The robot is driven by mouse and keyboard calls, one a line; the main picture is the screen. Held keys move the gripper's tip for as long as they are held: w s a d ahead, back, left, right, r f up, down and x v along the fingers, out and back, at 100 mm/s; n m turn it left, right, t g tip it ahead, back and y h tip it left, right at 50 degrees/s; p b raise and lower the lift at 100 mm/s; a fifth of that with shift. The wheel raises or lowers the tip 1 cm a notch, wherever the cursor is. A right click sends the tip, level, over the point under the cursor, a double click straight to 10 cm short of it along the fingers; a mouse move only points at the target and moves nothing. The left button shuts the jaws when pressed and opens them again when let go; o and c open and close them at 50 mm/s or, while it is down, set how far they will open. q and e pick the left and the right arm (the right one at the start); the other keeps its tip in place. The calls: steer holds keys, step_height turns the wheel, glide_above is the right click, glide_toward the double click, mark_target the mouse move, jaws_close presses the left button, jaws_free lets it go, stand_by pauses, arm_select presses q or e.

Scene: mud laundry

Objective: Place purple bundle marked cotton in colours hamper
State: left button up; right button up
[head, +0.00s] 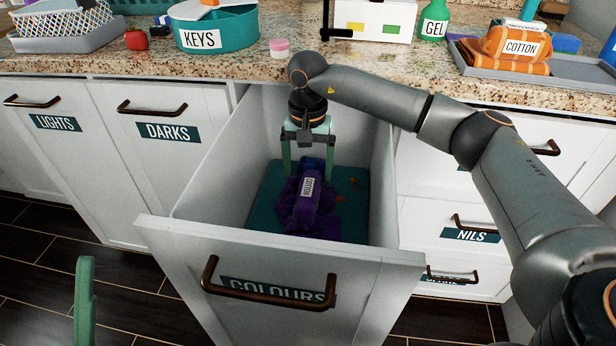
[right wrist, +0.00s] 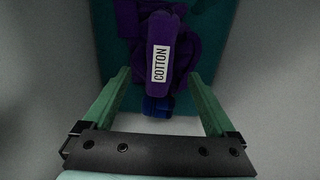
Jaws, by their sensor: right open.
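The purple bundle (head: 306,203) with a white COTTON label lies in the colours hamper (head: 180,232), a pulled-out drawer with a COLOURS sign on its front. It also shows in the right wrist view (right wrist: 158,52). My right gripper (head: 306,172) is inside the hamper, pointing down, at the far side of the bundle. Its green fingers are spread apart with nothing between them that I can see held. A green finger of my left gripper (head: 84,300) shows at the lower left; its other finger is out of view.
A small blue item (right wrist: 158,106) lies beside the bundle in the hamper. The granite counter (head: 110,62) behind holds a teal KEYS bin (head: 218,30) and a tray (head: 535,68) with an orange COTTON bundle (head: 516,48). Closed LIGHTS and DARKS fronts are left, NILS drawer right.

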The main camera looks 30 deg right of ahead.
step_height(320, 180, up, 7)
steer(key=p, duration=0.1)
stand_by(0.6)
